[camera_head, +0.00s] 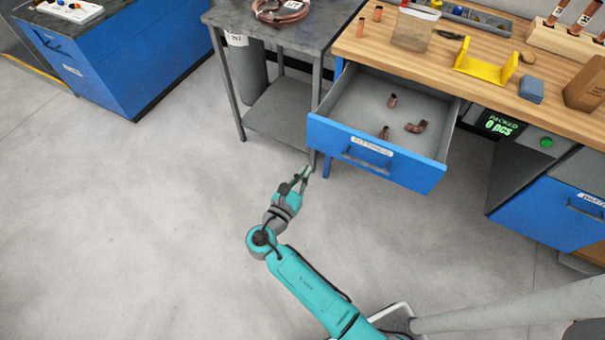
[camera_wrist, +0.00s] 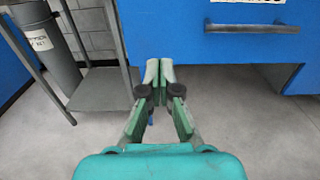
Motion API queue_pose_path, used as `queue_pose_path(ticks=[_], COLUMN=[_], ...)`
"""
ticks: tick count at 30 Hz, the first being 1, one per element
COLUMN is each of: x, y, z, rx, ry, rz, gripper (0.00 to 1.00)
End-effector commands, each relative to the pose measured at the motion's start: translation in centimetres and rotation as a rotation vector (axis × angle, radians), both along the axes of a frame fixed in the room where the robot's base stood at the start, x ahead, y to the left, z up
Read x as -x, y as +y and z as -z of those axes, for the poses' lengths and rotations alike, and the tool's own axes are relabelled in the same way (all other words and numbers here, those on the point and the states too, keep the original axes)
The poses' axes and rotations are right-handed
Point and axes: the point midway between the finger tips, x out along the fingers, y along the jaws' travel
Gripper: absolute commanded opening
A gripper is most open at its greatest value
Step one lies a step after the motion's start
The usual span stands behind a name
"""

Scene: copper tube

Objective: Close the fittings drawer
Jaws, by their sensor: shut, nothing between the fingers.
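The fittings drawer (camera_head: 345,155) has a blue front with a white label and a dark bar handle (camera_head: 367,155). It is pulled out from under the wooden workbench, and several copper fittings (camera_head: 414,127) lie inside it. My gripper (camera_head: 304,172) is in front of the drawer's left end, lower left of the handle in the head view. In the wrist view its fingertips (camera_wrist: 160,68) are together with nothing between them. The blue drawer front (camera_wrist: 172,35) is ahead there, with the handle (camera_wrist: 252,27) at upper right. I cannot tell whether the fingers touch the drawer.
A grey metal table (camera_head: 290,37) with a copper coil stands left of the workbench, and its leg is close to my gripper. A grey cylinder (camera_head: 247,62) stands by it. A blue cabinet (camera_head: 125,52) is at far left. The floor (camera_head: 130,220) at left is clear.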

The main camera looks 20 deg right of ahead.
Motion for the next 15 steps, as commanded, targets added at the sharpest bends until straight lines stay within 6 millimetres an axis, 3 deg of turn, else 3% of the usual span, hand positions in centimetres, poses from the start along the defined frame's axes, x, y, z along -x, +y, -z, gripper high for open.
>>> queue_pose_path(ticks=[6, 15], x=[-2.6, -5.5], y=[-3.5, -7.1], z=[0.0, 0.0], rx=[-0.001, -0.002], ry=[-0.002, -0.001], rz=[0.005, 0.002], gripper=[0.00, 0.00])
